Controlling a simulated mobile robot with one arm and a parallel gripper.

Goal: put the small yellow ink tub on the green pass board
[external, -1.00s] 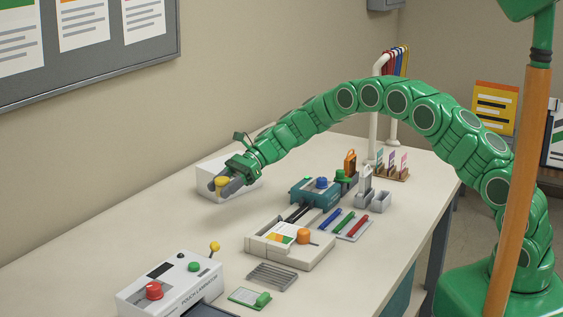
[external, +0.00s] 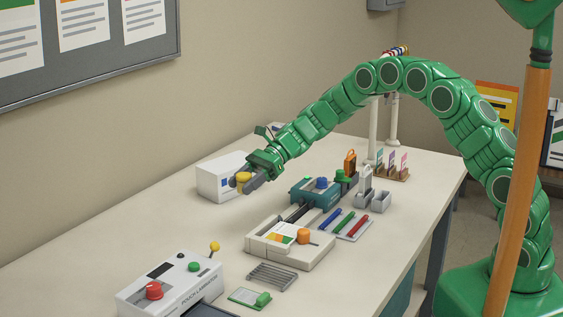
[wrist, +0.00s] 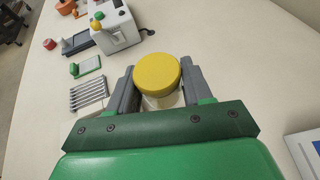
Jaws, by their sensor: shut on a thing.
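The small yellow ink tub (external: 243,177), with a round yellow lid and a pale body, is between the fingers of my gripper (external: 246,185). In the wrist view the tub (wrist: 156,72) sits upright between the grey fingers of my gripper (wrist: 157,84), which is shut on it. It is held above the table, in front of a white box. The small green board (external: 241,296) lies flat near the front of the table, with a pale face and a green clip. This board also shows in the wrist view (wrist: 90,66), ahead and left of the tub, well apart from it.
The pouch laminator (external: 172,286) stands beside the green board. A grey slotted rack (external: 272,277) lies just behind the board, and a white tray with cards (external: 290,255) is further back. The white box (external: 213,181) is near the wall. The left-middle tabletop is clear.

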